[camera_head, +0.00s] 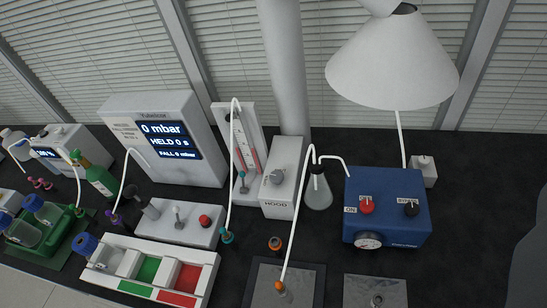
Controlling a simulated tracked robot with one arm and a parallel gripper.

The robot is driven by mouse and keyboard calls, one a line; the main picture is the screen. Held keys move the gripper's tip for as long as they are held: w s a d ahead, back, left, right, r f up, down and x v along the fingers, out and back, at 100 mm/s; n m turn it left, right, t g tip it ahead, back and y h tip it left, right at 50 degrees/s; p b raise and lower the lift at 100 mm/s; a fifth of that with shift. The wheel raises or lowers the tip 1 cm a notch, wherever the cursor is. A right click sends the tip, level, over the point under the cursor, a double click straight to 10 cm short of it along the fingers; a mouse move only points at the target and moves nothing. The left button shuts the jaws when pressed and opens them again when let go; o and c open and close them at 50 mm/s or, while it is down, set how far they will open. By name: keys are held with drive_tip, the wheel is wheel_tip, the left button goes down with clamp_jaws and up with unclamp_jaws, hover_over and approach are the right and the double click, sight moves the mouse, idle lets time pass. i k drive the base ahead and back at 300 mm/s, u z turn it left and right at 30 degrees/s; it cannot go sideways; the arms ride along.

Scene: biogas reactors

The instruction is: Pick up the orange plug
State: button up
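An orange plug (281,286) sits at the lower end of a white tube, over a metal fitting on a grey square plate (262,273) near the bottom middle of the view. The tube rises from it and curves over near the glass flask (318,190). A second orange piece with a dark centre (275,244) stands just behind the plate, with no tube seen on it. My gripper does not show in this view.
A blue pump box (388,208) with a gauge stands right of the flask, and a second grey plate (376,290) lies in front of it. A white tray (150,268) and a box with a red button (180,222) are to the left. A white hood (393,62) hangs above.

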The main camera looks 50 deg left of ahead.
sight(278, 284)
drive_tip(key=u, duration=0.05)
drive_tip(key=k, duration=0.95)
drive_tip(key=u, duration=0.5)
